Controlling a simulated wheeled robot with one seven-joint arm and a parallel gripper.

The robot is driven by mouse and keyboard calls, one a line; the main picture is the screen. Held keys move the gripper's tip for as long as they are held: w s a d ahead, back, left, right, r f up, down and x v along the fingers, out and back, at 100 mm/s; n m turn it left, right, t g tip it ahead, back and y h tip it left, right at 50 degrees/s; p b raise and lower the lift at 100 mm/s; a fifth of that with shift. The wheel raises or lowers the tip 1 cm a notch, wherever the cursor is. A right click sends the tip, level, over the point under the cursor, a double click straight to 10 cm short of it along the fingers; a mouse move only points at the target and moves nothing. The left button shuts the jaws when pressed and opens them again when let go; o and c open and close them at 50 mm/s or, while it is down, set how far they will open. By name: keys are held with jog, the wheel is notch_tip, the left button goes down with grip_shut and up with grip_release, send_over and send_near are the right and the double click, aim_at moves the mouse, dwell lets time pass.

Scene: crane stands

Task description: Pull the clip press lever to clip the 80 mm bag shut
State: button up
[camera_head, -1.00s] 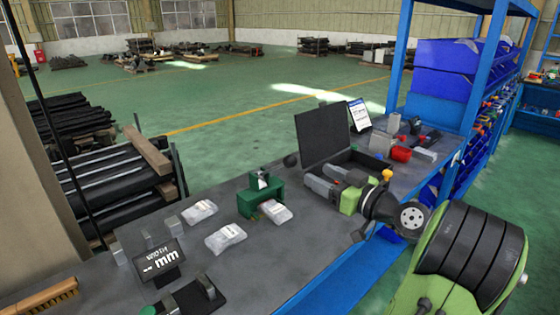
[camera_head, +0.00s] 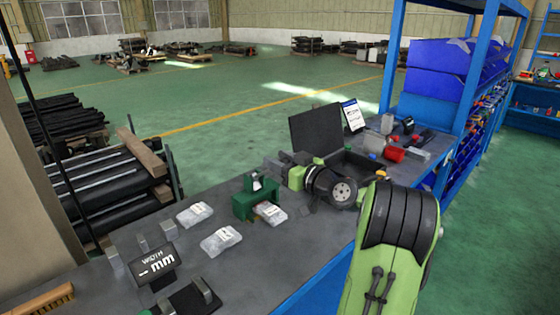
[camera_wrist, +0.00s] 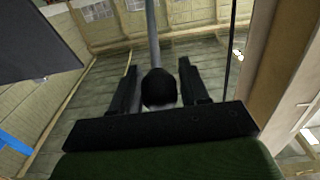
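The green clip press (camera_head: 243,207) stands on the grey bench in the head view. One clear bag (camera_head: 271,214) with a white label lies at its front opening; how far in it sits I cannot tell. The other two bags (camera_head: 195,214) (camera_head: 221,241) lie flat to its left. My gripper (camera_head: 272,164) is above and behind the press. In the wrist view, a round black knob (camera_wrist: 160,88) with a grey rod beyond it lies between the two fingers of my gripper (camera_wrist: 160,82). The fingers are apart, with narrow gaps beside the knob. The lever itself is hidden in the head view.
A display (camera_head: 154,265) reading "WIDTH -- mm" stands at the front left near small grey blocks. Red and grey containers (camera_head: 394,153) stand further right. A brush (camera_head: 40,300) lies at bottom left.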

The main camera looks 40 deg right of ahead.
grip_shut()
